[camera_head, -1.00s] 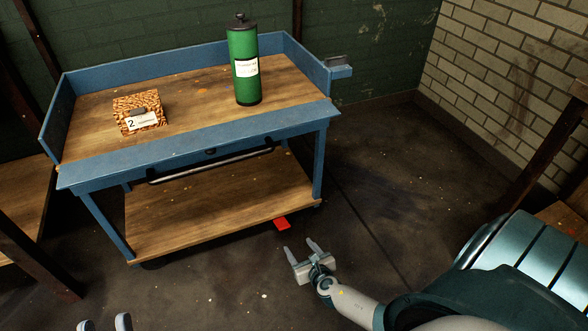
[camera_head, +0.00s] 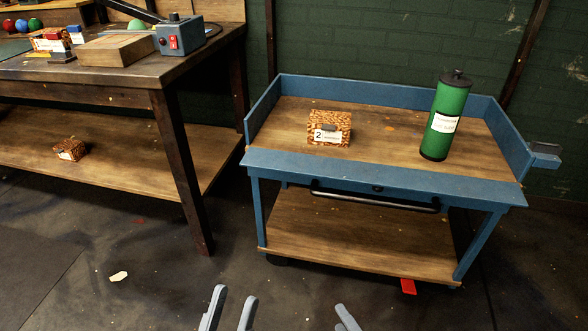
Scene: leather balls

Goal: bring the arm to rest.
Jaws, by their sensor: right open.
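My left gripper (camera_head: 231,306) shows at the bottom edge of the head view, left of the middle. Its two grey fingers stand apart with nothing between them. My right gripper (camera_head: 346,318) shows at the bottom edge, right of the left one. Only part of a finger is in view; the rest is cut off by the frame. Both grippers appear in front of the blue cart (camera_head: 350,168) and clear of it. No ball is seen in either gripper.
The cart carries a patterned box (camera_head: 330,122) labelled 2 and a green cylinder (camera_head: 446,110). At left, a dark wooden workbench (camera_head: 110,95) holds coloured balls (camera_head: 22,26), a wooden block (camera_head: 115,48) and a grey switch box (camera_head: 180,35). Another small box (camera_head: 70,149) lies on its lower shelf.

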